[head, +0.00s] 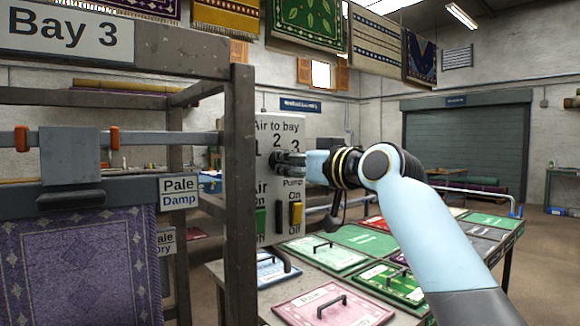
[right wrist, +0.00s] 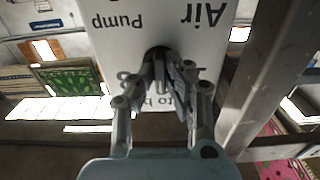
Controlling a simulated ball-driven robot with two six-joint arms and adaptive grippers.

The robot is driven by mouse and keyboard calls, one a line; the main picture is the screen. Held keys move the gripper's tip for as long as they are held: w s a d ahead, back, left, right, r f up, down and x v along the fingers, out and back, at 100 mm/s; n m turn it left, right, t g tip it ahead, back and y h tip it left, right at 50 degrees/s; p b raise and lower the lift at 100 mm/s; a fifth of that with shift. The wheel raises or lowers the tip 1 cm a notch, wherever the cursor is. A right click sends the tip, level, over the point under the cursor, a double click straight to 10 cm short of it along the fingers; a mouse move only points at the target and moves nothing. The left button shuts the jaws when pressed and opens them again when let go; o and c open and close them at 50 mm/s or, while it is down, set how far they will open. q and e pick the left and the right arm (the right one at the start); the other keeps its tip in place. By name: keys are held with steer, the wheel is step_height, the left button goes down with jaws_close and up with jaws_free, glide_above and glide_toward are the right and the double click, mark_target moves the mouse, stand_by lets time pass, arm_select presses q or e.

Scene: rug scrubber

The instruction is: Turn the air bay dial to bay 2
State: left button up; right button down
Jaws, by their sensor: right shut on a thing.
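The control panel (head: 289,236) is a pale upright box lettered "Air to bay" with the numbers 1, 2 and 3 around its dial. The air bay dial is mostly hidden behind my right gripper (head: 281,160), so I cannot tell which number it points to. In the right wrist view the panel (right wrist: 180,20) appears upside down, and my right gripper (right wrist: 170,65) is shut on the dial (right wrist: 158,53), a dark round shape at the fingertips. Below the dial are a green Air switch (head: 261,221) and a yellow Pump switch (head: 296,213). My left gripper is not in view.
A grey frame post (head: 240,180) stands just left of the panel. A "Bay 3" sign (head: 65,35) and a purple rug (head: 80,255) hang on the frame. A table with several coloured lidded panels (head: 325,300) lies below my right arm.

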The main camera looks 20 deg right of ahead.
stand_by(0.4)
steer(key=c, duration=1.4)
jaws_free()
steer(key=shift+o, duration=0.2)
steer(key=v, duration=1.2)
